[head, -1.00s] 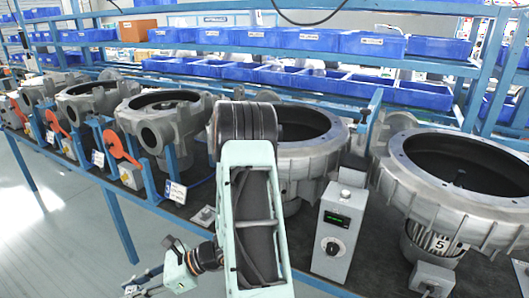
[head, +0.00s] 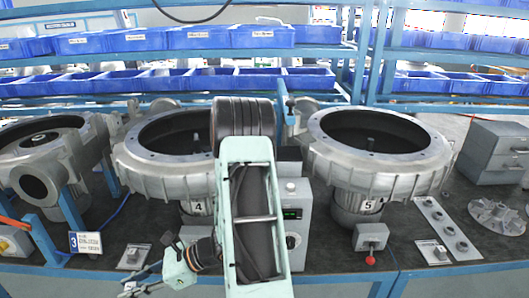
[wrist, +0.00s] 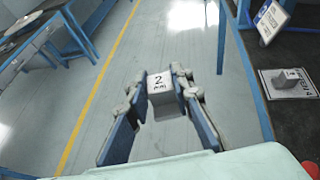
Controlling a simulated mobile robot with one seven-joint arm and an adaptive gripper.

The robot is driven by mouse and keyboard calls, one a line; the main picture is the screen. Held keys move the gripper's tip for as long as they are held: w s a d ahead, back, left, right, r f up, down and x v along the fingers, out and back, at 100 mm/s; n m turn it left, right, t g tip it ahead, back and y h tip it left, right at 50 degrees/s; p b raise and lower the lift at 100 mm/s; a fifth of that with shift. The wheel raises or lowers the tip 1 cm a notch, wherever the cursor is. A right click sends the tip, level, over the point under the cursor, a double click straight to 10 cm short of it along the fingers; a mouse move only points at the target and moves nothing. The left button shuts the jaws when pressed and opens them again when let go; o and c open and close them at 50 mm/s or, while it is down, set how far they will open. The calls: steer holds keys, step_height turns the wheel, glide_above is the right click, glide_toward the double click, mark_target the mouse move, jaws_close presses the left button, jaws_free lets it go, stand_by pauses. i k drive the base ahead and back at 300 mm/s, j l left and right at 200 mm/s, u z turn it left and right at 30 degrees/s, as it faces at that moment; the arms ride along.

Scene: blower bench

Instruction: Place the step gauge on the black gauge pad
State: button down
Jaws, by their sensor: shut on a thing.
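A small grey block marked "2", which looks like the step gauge (wrist: 161,94), sits between the fingertips of my gripper (wrist: 158,88) in the wrist view. The gripper is shut on it and holds it over open floor, apart from the bench. In the head view, my gripper's fingers are low in the picture, in front of the bench edge, and too small to show the block clearly. I cannot pick out a black gauge pad for certain against the dark bench top (head: 320,240).
A light plate (wrist: 270,90) with a small block lies on the bench in the wrist view. Blower housings (head: 380,150), a control box (head: 293,215), a plate with several knobs (head: 447,230), an impeller (head: 495,215) and grey drawers (head: 490,150) crowd the bench. Blue bins (head: 240,38) stand behind.

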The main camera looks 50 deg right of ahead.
mark_target(289, 152)
steer(key=i+j+z, duration=0.1)
steer(key=z, duration=0.3)
steer(key=i+j+z, duration=0.2)
steer(key=z, duration=0.2)
steer(key=i+j+z, duration=0.15)
steer(key=z, duration=0.25)
steer(key=j+z, duration=0.4)
steer(key=i+l, duration=0.05)
